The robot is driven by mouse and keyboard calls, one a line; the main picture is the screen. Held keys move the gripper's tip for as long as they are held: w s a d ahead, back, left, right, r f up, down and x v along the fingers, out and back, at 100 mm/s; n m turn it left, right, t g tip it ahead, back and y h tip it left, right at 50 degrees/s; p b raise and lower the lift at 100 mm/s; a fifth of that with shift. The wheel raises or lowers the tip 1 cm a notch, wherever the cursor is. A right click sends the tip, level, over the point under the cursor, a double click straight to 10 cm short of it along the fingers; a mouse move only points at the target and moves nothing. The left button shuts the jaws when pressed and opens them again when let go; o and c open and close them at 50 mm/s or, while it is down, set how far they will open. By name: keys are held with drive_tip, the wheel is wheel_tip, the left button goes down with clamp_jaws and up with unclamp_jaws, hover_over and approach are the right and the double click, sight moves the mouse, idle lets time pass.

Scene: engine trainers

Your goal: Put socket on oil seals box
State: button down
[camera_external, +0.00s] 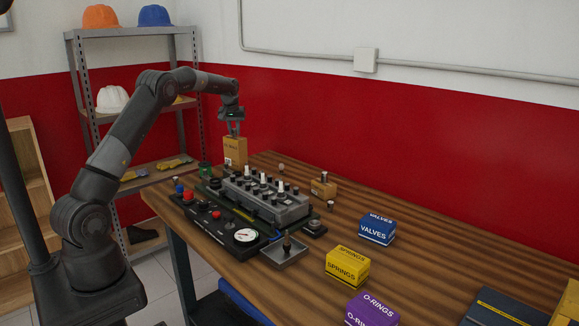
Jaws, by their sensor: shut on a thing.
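My gripper (233,131) points down at the far left end of the table. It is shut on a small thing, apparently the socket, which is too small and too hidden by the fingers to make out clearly. A tan box (235,151) stands upright directly below the fingertips. It looks like the oil seals box, but its lettering is too small to read. The fingertips are at the height of its top; I cannot tell whether the held thing touches it.
An engine trainer (265,198) with a gauge panel fills the table's left half. A small metal tray (284,254) is in front. A smaller tan box (323,187), a blue valves box (376,229), a yellow springs box (347,266) and a purple O-rings box (371,310) stand to the right.

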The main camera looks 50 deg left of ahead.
drive_tip(key=shift+f, duration=0.15)
drive_tip(key=c, duration=1.3)
unclamp_jaws()
drive_tip(key=v, duration=1.1)
drive_tip(key=s+d+r+m+t, duration=0.1)
drive_tip(key=s+d+r+m, duration=0.1)
drive_tip(key=s+d+r, duration=0.7)
drive_tip(key=s+d+f+m+t+h, duration=0.1)
drive_tip(key=s+d+m, duration=0.1)
drive_tip(key=s+d, duration=0.75)
drive_tip(key=s+d+f+m+t+h, duration=0.1)
drive_tip(key=s+d+m, duration=0.2)
drive_tip(key=s+d, duration=0.7)
drive_tip(key=s+f, duration=0.2)
drive_tip(key=s, duration=0.3)
drive_tip(key=s+f+m, duration=0.1)
drive_tip(key=s+f, duration=0.2)
drive_tip(key=s, duration=0.2)
drive_tip(key=s+d+f+m, duration=0.1)
drive_tip(key=s+f, duration=0.2)
drive_tip(key=s, duration=0.2)
drive_tip(key=shift+s+d+f, duration=0.1)
drive_tip(key=shift+f, duration=0.05)
